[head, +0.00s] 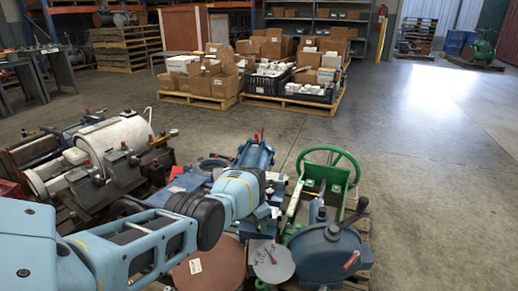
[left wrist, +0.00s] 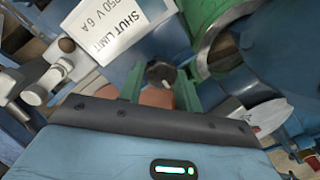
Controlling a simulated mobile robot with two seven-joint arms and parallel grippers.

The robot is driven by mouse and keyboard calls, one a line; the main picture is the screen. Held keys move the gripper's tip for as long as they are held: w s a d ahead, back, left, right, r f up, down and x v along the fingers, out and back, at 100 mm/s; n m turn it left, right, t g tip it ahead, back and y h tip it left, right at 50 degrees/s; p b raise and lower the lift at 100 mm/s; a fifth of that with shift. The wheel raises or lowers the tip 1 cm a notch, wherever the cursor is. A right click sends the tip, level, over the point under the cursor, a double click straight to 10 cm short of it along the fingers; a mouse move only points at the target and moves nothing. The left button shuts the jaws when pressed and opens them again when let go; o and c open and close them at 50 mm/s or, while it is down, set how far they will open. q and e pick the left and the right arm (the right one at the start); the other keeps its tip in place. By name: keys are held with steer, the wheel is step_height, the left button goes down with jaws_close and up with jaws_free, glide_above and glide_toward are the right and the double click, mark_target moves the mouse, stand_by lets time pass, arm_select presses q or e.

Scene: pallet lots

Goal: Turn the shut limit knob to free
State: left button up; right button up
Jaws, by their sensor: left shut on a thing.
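The shut limit knob (left wrist: 160,74) is a small dark round knob with a pale mark on its lower right edge, in the upper middle of the left wrist view. A white label (left wrist: 112,30) reading "SHUT LIMIT 250 V 6 A" shows upside down to its upper left. My left gripper (left wrist: 160,84) has its two green fingers on either side of the knob and is shut on it. In the head view my left arm reaches in over the pallet machinery, and its fingertips and the knob cannot be made out. My right gripper is not in view.
Close by in the head view are a green handwheel (head: 345,165), a blue valve body (head: 328,252) and a brown disc (head: 203,272). A white cylindrical machine (head: 116,138) stands left. Pallets of cardboard boxes (head: 215,82) stand behind. The floor at right is clear.

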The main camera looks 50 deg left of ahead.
arm_select(q)
steer(key=shift+s, duration=0.1)
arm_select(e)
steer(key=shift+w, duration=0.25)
arm_select(q)
steer(key=o, duration=1)
steer(key=shift+c, duration=0.2)
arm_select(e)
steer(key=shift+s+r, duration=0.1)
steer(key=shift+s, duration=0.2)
arm_select(q)
steer(key=shift+r, duration=0.1)
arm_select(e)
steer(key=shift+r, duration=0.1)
arm_select(q)
steer(key=r+p, duration=0.1)
steer(key=r, duration=0.1)
steer(key=r+p, duration=0.2)
steer(key=r, duration=0.1)
steer(key=s+r+p, duration=0.1)
steer(key=r+p, duration=0.1)
steer(key=shift+a+r, duration=0.15)
steer(key=shift+r, duration=0.2)
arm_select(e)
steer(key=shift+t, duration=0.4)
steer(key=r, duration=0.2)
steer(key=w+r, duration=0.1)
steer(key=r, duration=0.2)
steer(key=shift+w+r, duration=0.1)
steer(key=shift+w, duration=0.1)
